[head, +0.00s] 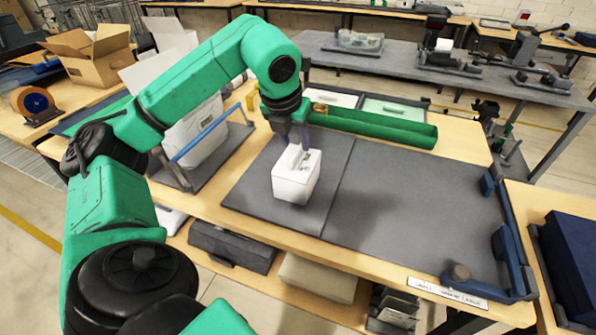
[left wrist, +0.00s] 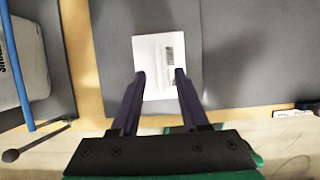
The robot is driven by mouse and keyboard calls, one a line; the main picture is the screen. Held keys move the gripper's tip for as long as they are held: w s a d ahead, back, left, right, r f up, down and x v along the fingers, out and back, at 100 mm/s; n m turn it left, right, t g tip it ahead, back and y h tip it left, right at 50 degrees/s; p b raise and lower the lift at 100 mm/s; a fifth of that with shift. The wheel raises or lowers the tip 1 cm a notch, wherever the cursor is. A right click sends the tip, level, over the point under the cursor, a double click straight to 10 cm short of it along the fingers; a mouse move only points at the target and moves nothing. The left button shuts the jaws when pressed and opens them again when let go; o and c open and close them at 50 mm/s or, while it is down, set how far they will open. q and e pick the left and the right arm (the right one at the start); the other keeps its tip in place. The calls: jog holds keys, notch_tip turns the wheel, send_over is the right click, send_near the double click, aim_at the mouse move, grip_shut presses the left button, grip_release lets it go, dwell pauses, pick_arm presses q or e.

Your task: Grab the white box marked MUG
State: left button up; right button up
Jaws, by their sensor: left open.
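A white box (head: 296,183) stands on the grey mat near the middle of the table. Its top carries a printed label too small to read. The same white box shows in the left wrist view (left wrist: 158,50), with a barcode on its top. My left gripper (head: 294,143) is above the box, pointing down, open and empty. In the left wrist view its two purple fingers (left wrist: 160,74) reach over the near part of the box, near its two sides. I cannot tell whether they touch it. My right gripper is in neither view.
A long green tray (head: 374,129) lies behind the box. A rack with a blue bar (head: 200,140) and a grey-white bag (head: 196,130) stands to the left. Blue corner guides (head: 512,262) edge the right side. The grey mat (head: 415,205) right of the box is clear.

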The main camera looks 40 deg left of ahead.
pick_arm(q)
jog(key=x, duration=0.2)
jog(key=shift+w+a+f, duration=0.15)
jog(key=shift+f, duration=0.15)
jog(key=shift+r, duration=0.1)
grip_shut()
dwell(1.0)
